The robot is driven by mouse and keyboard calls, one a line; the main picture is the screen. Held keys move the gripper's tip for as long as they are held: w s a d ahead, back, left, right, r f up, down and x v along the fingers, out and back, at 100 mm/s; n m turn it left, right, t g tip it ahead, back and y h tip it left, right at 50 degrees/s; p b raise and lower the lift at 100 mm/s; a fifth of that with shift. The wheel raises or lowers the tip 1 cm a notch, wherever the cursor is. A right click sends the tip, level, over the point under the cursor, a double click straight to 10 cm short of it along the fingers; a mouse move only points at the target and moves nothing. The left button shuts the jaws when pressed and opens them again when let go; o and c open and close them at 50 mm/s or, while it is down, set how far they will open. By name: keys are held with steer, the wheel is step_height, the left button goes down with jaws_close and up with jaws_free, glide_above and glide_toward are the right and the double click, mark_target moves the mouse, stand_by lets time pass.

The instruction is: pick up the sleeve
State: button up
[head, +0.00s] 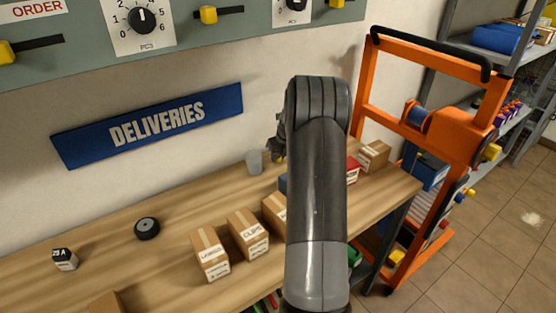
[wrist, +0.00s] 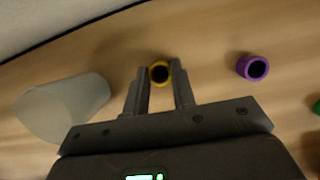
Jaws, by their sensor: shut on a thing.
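A small yellow ring-shaped sleeve (wrist: 160,64) with a dark hole sits between the fingertips of my gripper (wrist: 160,78) in the wrist view. My gripper is shut on it, one finger on each side. In the head view my gripper (head: 279,148) is partly hidden behind my arm, near the wall at the back of the bench, with a bit of yellow at its tips. A purple sleeve (wrist: 243,66) of similar shape stands apart to the right in the wrist view. I cannot tell whether the yellow sleeve is clear of the bench top.
A translucent cup (wrist: 62,106) lies left of my gripper in the wrist view; it also shows in the head view (head: 254,162). A green thing (wrist: 317,106) is at the right edge. Several cardboard boxes (head: 210,254) stand on the wooden bench (head: 185,209) in front.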

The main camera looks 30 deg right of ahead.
steer(key=shift+c, duration=0.8)
steer(key=shift+r, duration=0.6)
steer(key=v, duration=0.4)
steer(key=shift+w+d, duration=0.25)
steer(key=shift+d, duration=0.15)
steer(key=s+d+r, duration=0.5)
steer(key=s+r, duration=0.2)
steer(key=s, duration=0.3)
steer(key=s+a+r+n+y, duration=0.1)
steer(key=s+a+r+n, duration=0.15)
steer(key=s, duration=0.25)
steer(key=s+a+r+n+g+y, duration=0.1)
steer(key=s+a+r+n, duration=0.1)
steer(key=s+n, duration=0.25)
steer(key=s+a+r+n+y, duration=0.1)
steer(key=s+a+r+n, duration=0.1)
steer(key=s, duration=0.3)
glide_toward(282, 178)
steer(key=shift+w+d+f, duration=0.2)
steer(key=shift+w+f, duration=0.2)
steer(key=shift+w, duration=0.1)
steer(key=shift+w+d+f, duration=0.2)
steer(key=shift+w+f, duration=0.15)
steer(key=shift+w, duration=0.15)
steer(key=shift+f, duration=2)
steer(key=shift+f, duration=0.1)
